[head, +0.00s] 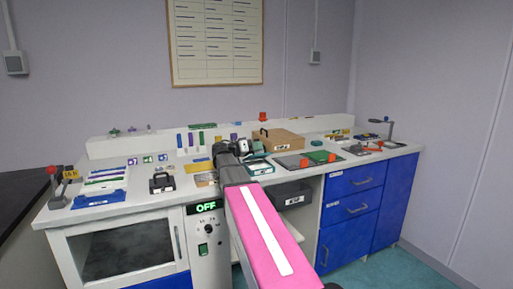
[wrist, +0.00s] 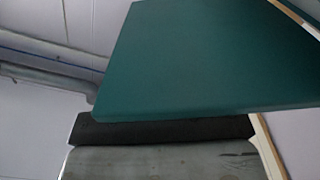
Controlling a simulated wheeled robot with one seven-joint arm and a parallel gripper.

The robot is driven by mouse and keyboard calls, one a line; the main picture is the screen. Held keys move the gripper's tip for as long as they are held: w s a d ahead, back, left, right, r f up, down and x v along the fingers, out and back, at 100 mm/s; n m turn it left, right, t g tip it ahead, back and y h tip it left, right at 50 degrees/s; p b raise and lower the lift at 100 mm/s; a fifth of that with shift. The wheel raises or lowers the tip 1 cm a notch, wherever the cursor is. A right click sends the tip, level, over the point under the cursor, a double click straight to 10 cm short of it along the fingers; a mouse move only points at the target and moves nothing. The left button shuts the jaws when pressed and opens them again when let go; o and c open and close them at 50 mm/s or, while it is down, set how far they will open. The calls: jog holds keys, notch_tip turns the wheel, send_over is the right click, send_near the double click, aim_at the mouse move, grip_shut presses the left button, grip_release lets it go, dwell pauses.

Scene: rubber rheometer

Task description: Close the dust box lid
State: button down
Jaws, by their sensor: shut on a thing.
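My gripper (head: 236,147) is over the middle of the bench, at the far end of my pink arm. A small teal and white box (head: 259,168), which looks like the dust box, stands just right of it. In the wrist view a flat teal panel (wrist: 200,55), seemingly the dust box lid, fills the upper middle, tilted and very close. Its lower edge meets a dark bar (wrist: 160,131) above a grey block. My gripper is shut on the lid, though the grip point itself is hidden. How far the lid stands open cannot be told.
A tan box (head: 283,142) stands behind, to the right. A black clip-like holder (head: 162,183) and a blue tray (head: 98,200) are at left. A dark bin (head: 290,197) sits under the bench top.

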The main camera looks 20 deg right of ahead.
jog(key=shift+s, duration=0.1)
jog(key=c, duration=1.2)
grip_release()
jog(key=shift+o, duration=0.2)
jog(key=shift+r, duration=0.1)
jog(key=shift+r, duration=0.25)
notch_tip(320, 180, up, 4)
jog(key=shift+a+f, duration=0.1)
jog(key=shift+f, duration=0.1)
jog(key=s+a+r, duration=0.2)
jog(key=a+r, duration=0.4)
jog(key=a, duration=0.5)
jog(key=shift+s+a+r, duration=0.15)
jog(key=shift+s+r, duration=0.15)
